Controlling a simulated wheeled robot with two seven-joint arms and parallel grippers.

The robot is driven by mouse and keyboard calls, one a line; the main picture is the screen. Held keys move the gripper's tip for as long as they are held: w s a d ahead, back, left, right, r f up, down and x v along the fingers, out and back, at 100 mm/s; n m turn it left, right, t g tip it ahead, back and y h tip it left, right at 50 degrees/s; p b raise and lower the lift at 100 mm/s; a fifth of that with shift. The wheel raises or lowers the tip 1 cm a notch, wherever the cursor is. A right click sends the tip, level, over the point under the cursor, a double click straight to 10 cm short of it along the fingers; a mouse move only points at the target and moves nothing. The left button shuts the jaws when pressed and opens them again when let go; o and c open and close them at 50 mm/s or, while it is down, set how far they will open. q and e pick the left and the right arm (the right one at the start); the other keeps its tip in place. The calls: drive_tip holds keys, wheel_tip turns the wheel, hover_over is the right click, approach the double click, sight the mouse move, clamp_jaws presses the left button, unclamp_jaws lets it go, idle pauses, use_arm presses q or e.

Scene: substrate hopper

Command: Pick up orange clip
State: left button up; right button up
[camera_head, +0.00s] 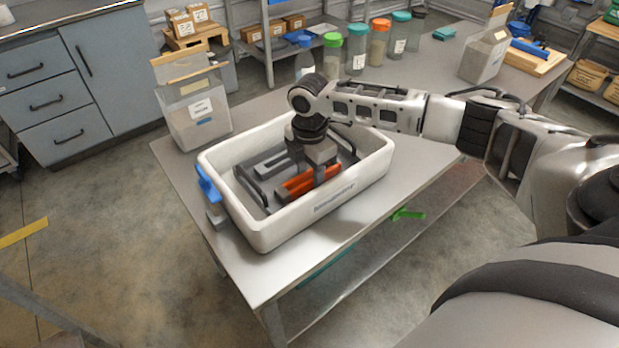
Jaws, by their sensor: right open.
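The orange clip (296,187) lies inside the white bin (262,232) on the metal table, towards the bin's front wall. My right gripper (318,170) reaches down into the bin from above, with its fingers open at the orange clip. The gripper covers part of the clip, and I cannot tell whether the fingers touch it. My left gripper is not in view.
Dark grey long parts (252,188) lie in the bin. A clear labelled bag (195,115) and several lidded jars (356,50) stand behind.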

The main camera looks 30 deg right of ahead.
drive_tip(key=c, duration=0.7)
drive_tip(key=shift+r, duration=0.2)
